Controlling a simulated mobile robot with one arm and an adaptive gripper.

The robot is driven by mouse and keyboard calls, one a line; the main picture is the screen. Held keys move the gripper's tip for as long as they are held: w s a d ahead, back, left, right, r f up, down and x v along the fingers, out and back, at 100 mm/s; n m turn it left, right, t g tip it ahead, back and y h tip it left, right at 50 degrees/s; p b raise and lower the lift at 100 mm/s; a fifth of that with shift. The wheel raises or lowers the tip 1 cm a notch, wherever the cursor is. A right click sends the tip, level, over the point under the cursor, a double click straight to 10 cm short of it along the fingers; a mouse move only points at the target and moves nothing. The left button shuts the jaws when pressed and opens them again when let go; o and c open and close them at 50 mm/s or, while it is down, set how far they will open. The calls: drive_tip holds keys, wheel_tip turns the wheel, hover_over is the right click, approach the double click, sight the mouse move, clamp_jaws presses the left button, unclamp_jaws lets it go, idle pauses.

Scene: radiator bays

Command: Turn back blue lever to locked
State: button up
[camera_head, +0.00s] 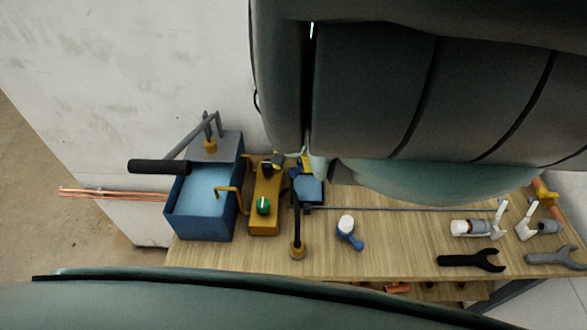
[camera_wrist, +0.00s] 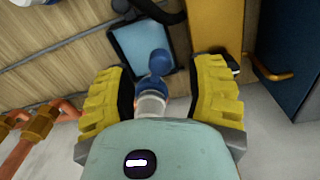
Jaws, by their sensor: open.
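In the wrist view a blue lever (camera_wrist: 158,64) with a rounded end sits on a pale cylindrical fitting (camera_wrist: 150,104). Both lie between the two yellow-padded fingers of my gripper (camera_wrist: 158,92). The gripper is open, with a visible gap on each side of the lever. The base of the fitting is hidden behind my wrist housing. In the head view my gripper (camera_head: 291,163) is at the back of the bench, and my arm hides most of this area. A second white-capped fitting with a blue handle (camera_head: 348,232) lies on the bench to the right.
The wooden bench (camera_head: 400,240) holds a blue tank with a black-handled lever (camera_head: 200,212), a yellow unit with a green knob (camera_head: 264,200), and a small blue tray (camera_head: 308,190). Wrenches (camera_head: 472,260) and white fittings lie at right. Copper pipes (camera_wrist: 40,125) run left of my gripper.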

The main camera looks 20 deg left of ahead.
drive_tip(key=shift+f, duration=1.2)
clamp_jaws()
